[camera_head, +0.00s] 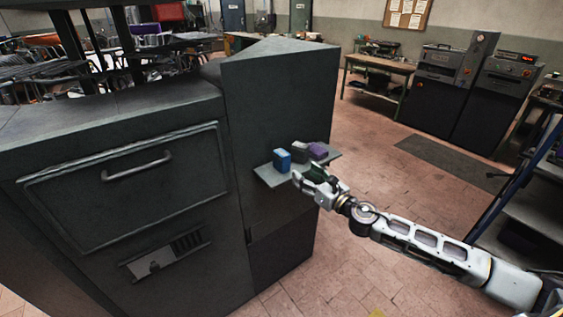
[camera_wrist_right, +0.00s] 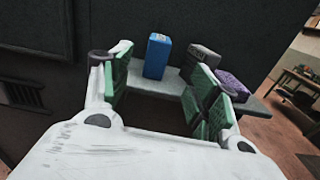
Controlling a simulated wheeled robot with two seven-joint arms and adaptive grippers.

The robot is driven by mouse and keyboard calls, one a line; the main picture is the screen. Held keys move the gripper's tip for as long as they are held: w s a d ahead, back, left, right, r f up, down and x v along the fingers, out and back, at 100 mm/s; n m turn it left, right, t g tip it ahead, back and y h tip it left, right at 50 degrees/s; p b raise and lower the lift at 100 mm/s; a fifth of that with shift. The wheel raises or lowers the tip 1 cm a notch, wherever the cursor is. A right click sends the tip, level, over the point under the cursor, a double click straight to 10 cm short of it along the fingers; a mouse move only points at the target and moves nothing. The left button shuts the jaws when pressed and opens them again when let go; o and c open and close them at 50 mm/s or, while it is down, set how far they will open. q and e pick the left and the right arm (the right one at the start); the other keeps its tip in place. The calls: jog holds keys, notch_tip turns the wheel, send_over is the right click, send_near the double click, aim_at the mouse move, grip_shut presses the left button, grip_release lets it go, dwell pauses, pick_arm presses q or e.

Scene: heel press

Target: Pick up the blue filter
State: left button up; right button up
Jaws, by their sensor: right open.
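The blue filter (camera_head: 282,160) is a small upright block on a grey shelf (camera_head: 268,176) fixed to the side of the dark machine. It also shows in the right wrist view (camera_wrist_right: 157,56), ahead of and between the open fingers. My right gripper (camera_head: 312,178) is open and empty at the shelf's front edge. In the right wrist view its green-padded fingers (camera_wrist_right: 160,90) stand apart, with the blue filter beyond them, nearer the left finger. A grey block (camera_wrist_right: 205,58) and a purple block (camera_wrist_right: 232,86) stand to the right, partly behind the right finger. My left gripper is not in view.
The dark machine (camera_head: 130,170) with a handled door fills the left, and its wall rises right behind the shelf. The grey block (camera_head: 300,152) and purple block (camera_head: 318,151) stand close beside the blue filter. Open floor (camera_head: 390,195) lies to the right.

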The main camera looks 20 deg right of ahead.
aim_at(287, 160)
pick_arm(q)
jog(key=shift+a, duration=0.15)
pick_arm(e)
jog(key=shift+n, duration=0.3)
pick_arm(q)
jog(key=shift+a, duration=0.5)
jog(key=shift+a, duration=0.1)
pick_arm(e)
jog(key=shift+w, duration=0.15)
jog(key=shift+p+x, duration=0.9)
jog(key=shift+x, duration=2.25)
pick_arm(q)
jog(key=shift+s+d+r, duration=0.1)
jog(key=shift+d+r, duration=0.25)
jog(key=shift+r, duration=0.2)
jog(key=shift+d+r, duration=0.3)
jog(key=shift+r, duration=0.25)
pick_arm(e)
jog(key=shift+x, duration=1.05)
jog(key=shift+a, duration=0.1)
